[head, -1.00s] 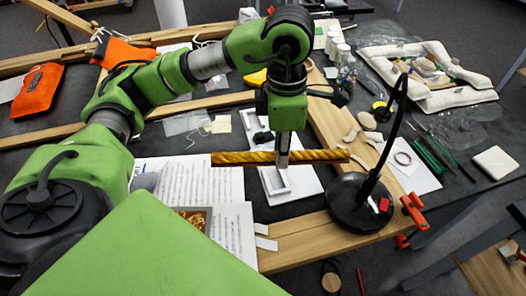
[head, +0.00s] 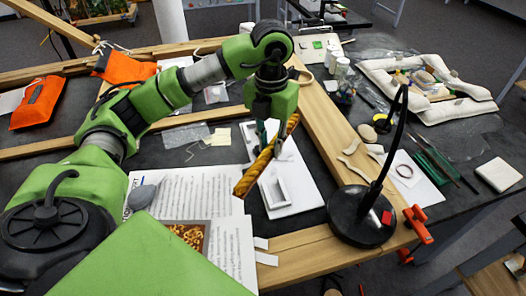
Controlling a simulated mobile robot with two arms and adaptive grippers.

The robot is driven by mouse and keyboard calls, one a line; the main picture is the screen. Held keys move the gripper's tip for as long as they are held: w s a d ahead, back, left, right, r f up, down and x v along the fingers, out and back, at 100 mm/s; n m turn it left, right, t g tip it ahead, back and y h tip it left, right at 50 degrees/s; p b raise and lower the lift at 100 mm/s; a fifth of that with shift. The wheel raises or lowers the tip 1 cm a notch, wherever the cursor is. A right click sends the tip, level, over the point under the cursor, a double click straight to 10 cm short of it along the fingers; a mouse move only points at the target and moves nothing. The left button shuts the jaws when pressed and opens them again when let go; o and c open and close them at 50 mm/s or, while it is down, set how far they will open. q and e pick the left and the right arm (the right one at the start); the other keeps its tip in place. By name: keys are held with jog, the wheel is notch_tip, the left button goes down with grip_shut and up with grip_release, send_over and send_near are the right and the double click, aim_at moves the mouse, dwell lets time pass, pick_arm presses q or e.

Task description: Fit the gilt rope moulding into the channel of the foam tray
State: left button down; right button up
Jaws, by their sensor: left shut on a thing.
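My left gripper (head: 268,137) is shut on the gilt rope moulding (head: 258,167), a gold twisted rod. It holds the rod in the air, slanting in the picture from upper right to lower left. The white foam tray (head: 303,190) lies on the dark tabletop below and just right of the rod. A long raised-edged channel shows in it, running roughly away from me. The rod and gripper hide the tray's left and far parts. The rod appears apart from the tray, but the exact gap is hard to judge. My right gripper is not in view.
A black lamp (head: 360,217) with a curved neck stands right of the tray. Printed sheets (head: 190,190) lie to the left. Wooden frame bars (head: 335,125) border the area. A padded white tray (head: 440,112) with fragments sits far right.

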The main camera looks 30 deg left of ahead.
pick_arm(q)
jog(key=w+a+f, duration=0.2)
jog(key=f, duration=0.1)
jog(key=w+a+f+p, duration=0.1)
jog(key=a+f, duration=0.1)
jog(key=shift+w+f, duration=0.2)
jog(key=f, duration=0.1)
jog(key=f+p, duration=0.1)
jog(key=f, duration=0.1)
jog(key=shift+w+a+f+p, duration=0.25)
jog(key=shift+a+f+p, duration=0.1)
jog(key=shift+p, duration=0.05)
jog(key=shift+f, duration=0.2)
jog(key=shift+f, duration=0.1)
jog(key=shift+f, duration=0.15)
jog(key=c, duration=1.8)
grip_release()
jog(key=shift+c, duration=0.2)
jog(key=shift+r, duration=0.2)
